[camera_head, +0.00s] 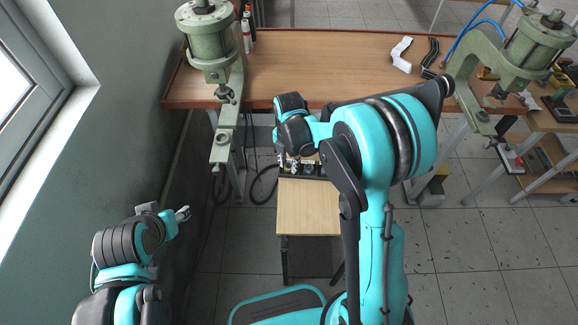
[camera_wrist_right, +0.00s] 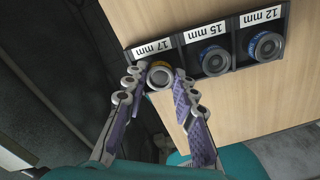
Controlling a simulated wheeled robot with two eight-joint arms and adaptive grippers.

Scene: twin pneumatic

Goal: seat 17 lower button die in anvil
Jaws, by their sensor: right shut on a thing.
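My right gripper (camera_wrist_right: 160,88) is shut on the 17 mm lower button die (camera_wrist_right: 160,76), a grey metal ring with a yellow band. The die is at the tray's 17 mm compartment; whether it touches the floor there I cannot tell. In the head view the right gripper is mostly hidden by my arm, over the small wooden stand. The left press (camera_head: 207,40) is green, and its lower arm carries the round anvil (camera_head: 222,139), left of my right gripper. My left gripper (camera_head: 183,213) is away from everything at lower left; its opening is too small to read.
The black tray (camera_wrist_right: 233,72) also holds blue-banded dies marked 15 mm (camera_wrist_right: 214,60) and 12 mm (camera_wrist_right: 265,46). The wooden stand (camera_head: 308,215) is bare in front. A wooden bench (camera_head: 320,60) lies behind, with a second green press (camera_head: 530,45) at right. A wall and window are at left.

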